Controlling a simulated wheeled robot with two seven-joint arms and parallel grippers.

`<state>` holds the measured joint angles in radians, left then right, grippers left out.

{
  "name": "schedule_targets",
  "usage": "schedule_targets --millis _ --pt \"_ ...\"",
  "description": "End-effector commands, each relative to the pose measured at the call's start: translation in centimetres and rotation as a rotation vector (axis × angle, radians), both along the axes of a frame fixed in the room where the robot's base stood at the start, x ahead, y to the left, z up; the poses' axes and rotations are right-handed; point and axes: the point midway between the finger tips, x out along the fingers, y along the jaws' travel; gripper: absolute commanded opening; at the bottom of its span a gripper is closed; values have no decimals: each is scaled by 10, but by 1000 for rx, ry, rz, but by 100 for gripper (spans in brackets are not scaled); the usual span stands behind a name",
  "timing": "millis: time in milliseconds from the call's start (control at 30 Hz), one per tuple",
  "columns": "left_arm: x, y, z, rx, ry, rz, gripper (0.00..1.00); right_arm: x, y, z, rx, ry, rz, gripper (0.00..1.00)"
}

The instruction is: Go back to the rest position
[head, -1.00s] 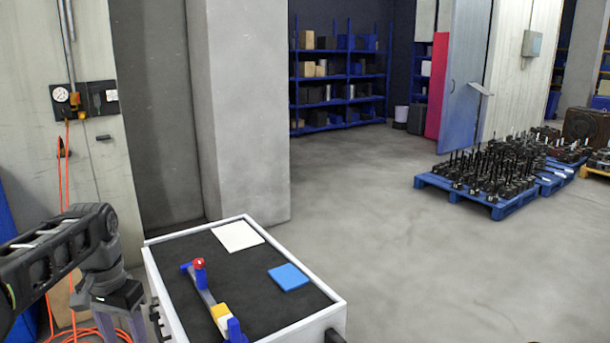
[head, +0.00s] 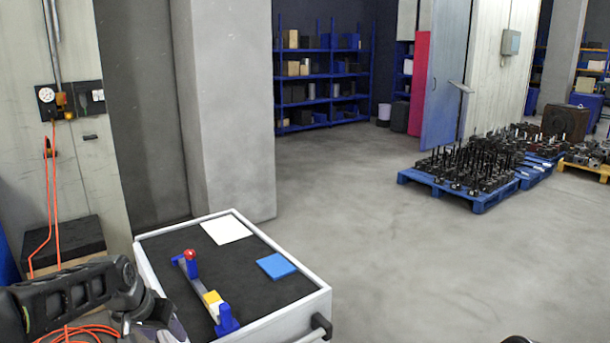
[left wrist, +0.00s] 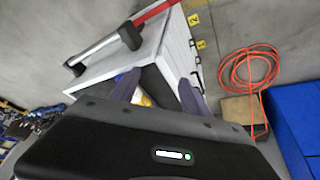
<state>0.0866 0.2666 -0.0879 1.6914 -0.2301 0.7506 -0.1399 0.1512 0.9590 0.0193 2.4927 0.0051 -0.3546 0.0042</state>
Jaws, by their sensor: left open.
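My left arm comes in low at the left of the head view. Its gripper (head: 172,330) is cut by the bottom edge, beside the near left side of the white-rimmed cart (head: 325,292). In the left wrist view the two fingers of the left gripper (left wrist: 158,88) are spread apart, with nothing seen held between them. On the cart's black top lies a grey bar with blue end pieces (head: 228,322), a red knob (head: 190,254) and a yellow block (head: 211,297). A white sheet (head: 227,229) and a blue square (head: 276,265) lie apart from it. My right gripper is not seen.
The cart's handle (left wrist: 105,48) shows in the left wrist view. An orange hose (left wrist: 248,68) lies coiled on the floor. A blue pallet of screw jacks (head: 458,190) stands at the right. Blue shelves (head: 320,85) stand at the back. The middle floor is clear.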

Motion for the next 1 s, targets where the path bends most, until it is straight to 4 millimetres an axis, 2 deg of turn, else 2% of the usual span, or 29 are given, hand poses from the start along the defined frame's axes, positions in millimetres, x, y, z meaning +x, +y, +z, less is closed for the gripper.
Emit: schedule_targets --millis 33,133,267,300,367,400,467,500,600,700,800,900,1000 --pt "2 -15 -24 -23 -8 0 55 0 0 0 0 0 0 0" --pt "2 -53 -79 -84 -37 14 55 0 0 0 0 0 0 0" --pt "-26 -107 -162 -175 -38 55 55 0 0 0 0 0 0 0" --pt "-41 -123 -186 -198 -29 71 55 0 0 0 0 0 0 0" --pt "-68 -145 -219 -230 -8 92 55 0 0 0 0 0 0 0" --pt "-89 -158 -239 -248 13 106 55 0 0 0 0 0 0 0" --pt "-124 -176 -266 -269 51 124 55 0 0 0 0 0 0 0" --pt "-149 -187 -282 -281 84 134 55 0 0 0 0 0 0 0" --pt "-210 -209 -310 -299 174 145 55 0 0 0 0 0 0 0" --pt "-262 -224 -327 -309 271 137 55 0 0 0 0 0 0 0" --pt "-296 -233 -335 -316 345 124 55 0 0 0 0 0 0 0" --pt "-313 -239 -342 -319 384 117 55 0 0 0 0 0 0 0" --pt "-316 -240 -344 -320 393 116 55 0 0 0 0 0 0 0"
